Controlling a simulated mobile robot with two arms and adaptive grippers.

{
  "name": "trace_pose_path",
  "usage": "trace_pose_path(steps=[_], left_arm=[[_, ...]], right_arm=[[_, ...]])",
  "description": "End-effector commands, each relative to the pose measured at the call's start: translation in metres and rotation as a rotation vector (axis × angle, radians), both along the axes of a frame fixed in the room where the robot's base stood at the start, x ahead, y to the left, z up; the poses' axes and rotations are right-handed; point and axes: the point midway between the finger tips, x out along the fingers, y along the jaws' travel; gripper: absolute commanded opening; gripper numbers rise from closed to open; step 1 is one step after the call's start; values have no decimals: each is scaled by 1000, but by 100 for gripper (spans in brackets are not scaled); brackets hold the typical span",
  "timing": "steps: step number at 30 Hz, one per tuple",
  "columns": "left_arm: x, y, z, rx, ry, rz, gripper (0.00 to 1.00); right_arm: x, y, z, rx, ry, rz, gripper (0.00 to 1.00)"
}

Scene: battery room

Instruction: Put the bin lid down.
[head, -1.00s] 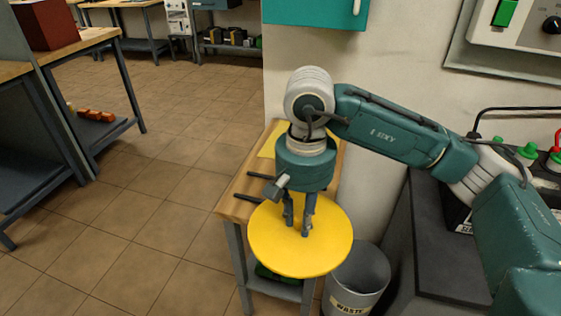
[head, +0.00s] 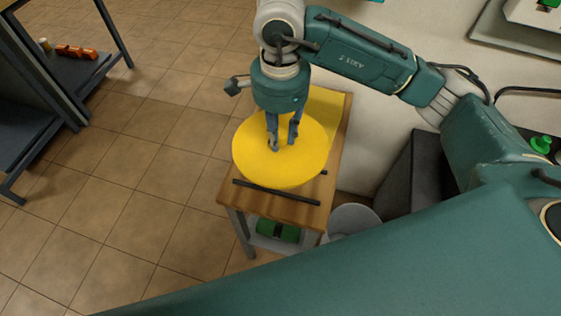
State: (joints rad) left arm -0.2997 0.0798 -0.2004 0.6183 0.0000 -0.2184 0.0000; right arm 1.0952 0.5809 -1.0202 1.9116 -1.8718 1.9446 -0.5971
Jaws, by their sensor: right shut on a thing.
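The bin lid (head: 254,160) is a round yellow disc in the middle of the head view. My right gripper (head: 283,146) points down at its centre and is shut on it, though its grip point is hard to make out. The lid is over the small wooden-topped table (head: 297,213); I cannot tell whether it touches the top. The grey waste bin (head: 353,214) stands open to the right of the table, partly hidden by my own teal arm part. My left gripper is not in view.
A dark bar (head: 276,193) lies along the table's front, with another mostly under the lid. A yellow sheet (head: 330,105) covers the table's back right. A green object (head: 278,231) sits on the lower shelf. A dark cabinet (head: 412,175) stands right. Tiled floor is clear left.

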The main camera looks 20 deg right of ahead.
Motion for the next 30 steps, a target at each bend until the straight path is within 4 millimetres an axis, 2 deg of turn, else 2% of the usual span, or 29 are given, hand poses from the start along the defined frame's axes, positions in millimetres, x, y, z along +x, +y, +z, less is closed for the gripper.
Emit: trace_pose_path(steps=[3,9,17,24,30], left_arm=[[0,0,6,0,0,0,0],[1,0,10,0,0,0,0],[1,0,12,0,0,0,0],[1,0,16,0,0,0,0],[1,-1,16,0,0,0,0]], right_arm=[[-2,-1,-33,-1,7,-1,0],[-1,0,-75,0,2,1,0],[-1,0,-96,0,2,2,0],[0,0,-129,0,2,1,0],[1,0,-131,1,-3,3,0]])
